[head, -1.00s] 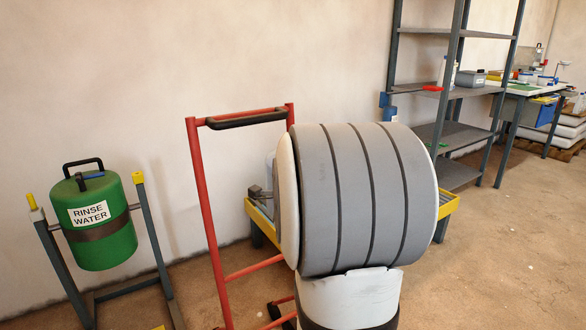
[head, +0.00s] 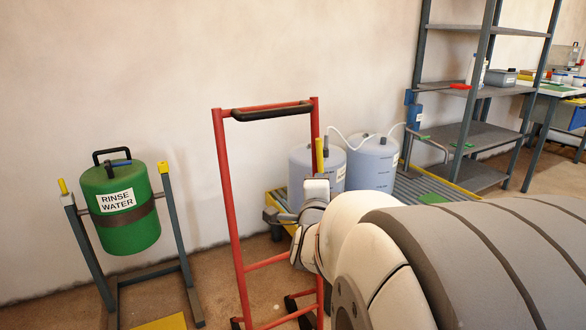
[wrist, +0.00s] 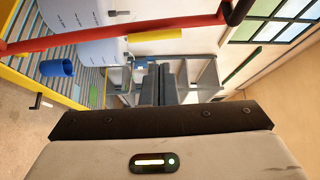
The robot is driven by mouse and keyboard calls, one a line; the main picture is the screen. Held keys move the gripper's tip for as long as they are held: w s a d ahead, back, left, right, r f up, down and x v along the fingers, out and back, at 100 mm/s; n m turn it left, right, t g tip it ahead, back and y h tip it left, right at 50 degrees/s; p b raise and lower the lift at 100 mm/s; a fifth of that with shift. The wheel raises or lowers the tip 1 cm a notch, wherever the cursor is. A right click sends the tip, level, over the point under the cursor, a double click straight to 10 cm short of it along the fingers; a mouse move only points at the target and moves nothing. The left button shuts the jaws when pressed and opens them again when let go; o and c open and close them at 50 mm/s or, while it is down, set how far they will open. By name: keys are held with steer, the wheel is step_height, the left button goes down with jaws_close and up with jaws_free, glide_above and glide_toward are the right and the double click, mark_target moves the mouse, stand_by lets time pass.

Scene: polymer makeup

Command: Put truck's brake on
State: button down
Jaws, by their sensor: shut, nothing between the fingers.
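The red hand truck (head: 229,190) stands upright in the head view, with a black grip along its top bar. Its red tube (wrist: 120,35) crosses the top of the wrist view. A yellow grip (head: 320,157) stands up beside the truck's right upright; it also shows in the wrist view (wrist: 154,34), close to the tube. Whether it is the brake lever I cannot tell for sure. My gripper (wrist: 159,82) is shut and empty, its dark fingers apart from the yellow grip in the picture. In the head view my arm's wrist is by the right upright and hides the fingers and the truck's lower right.
Two white-blue drums (head: 372,163) with a hose stand on a yellow-edged grating (head: 433,187) behind the truck. A green rinse water drum (head: 119,208) hangs in a stand at left. A grey shelf (head: 460,137) stands at right. Floor between stand and truck is clear.

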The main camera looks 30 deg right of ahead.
steer(key=shift+v, duration=0.95)
